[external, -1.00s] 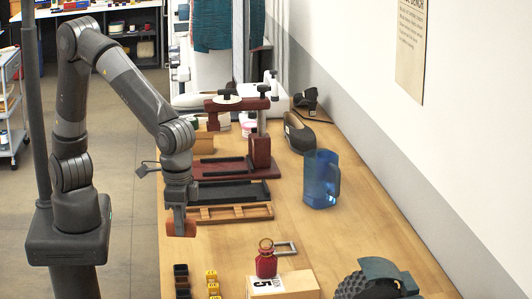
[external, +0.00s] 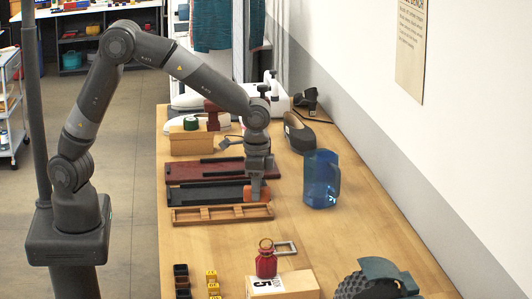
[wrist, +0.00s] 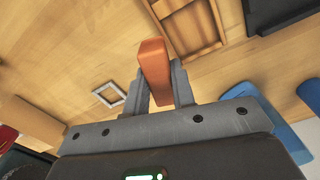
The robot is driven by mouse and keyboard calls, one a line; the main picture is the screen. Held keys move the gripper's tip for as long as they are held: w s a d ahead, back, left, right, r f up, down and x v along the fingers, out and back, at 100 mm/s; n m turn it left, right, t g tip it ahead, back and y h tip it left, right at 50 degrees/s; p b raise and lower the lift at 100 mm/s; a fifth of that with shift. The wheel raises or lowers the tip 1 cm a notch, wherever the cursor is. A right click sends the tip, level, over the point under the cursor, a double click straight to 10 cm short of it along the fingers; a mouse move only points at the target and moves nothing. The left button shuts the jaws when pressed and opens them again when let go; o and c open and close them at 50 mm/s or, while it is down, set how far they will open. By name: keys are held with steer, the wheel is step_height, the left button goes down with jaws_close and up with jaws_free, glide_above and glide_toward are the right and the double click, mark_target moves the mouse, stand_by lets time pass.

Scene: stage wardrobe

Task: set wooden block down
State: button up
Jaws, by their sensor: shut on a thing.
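My gripper (external: 257,186) is shut on the orange-brown wooden block (external: 250,196), and the wrist view shows the block (wrist: 154,62) between the two fingers (wrist: 158,90). In the external view the block overlaps the right end of the black tray (external: 205,194), just behind the slatted light-wood tray (external: 185,217). In the wrist view the light-wood tray (wrist: 205,22) lies beyond the block. I cannot tell whether the block touches anything below it.
A dark red tray (external: 205,172) lies behind the black one. A blue pitcher (external: 320,180) stands close on the right. A small grey frame (external: 294,250) and a red bottle (external: 266,264) on a box (external: 290,288) are in front. Bare tabletop (external: 225,243) lies before the trays.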

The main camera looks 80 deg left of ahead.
steer(key=w+a, duration=0.1)
steer(key=a, duration=0.3)
steer(key=w+a+f, duration=0.1)
steer(key=a, duration=0.4)
steer(key=w+a+f, duration=0.1)
steer(key=a, duration=0.3)
steer(key=shift+w+a, duration=0.15)
steer(key=shift+w, duration=0.25)
steer(key=s+d+r+n, duration=0.1)
steer(key=s+d+r, duration=0.1)
steer(key=d, duration=0.6)
steer(key=s+d+r+n, duration=0.1)
steer(key=s+d+r, duration=0.15)
steer(key=d, duration=0.55)
steer(key=s+d+r+n, duration=0.1)
steer(key=s+d+r, duration=0.15)
steer(key=d, duration=0.55)
glide_above(275, 227)
step_height(275, 227, down, 8)
steer(key=shift+r, duration=0.15)
steer(key=shift+f, duration=2)
steer(key=shift+f, duration=0.1)
steer(key=o, duration=1)
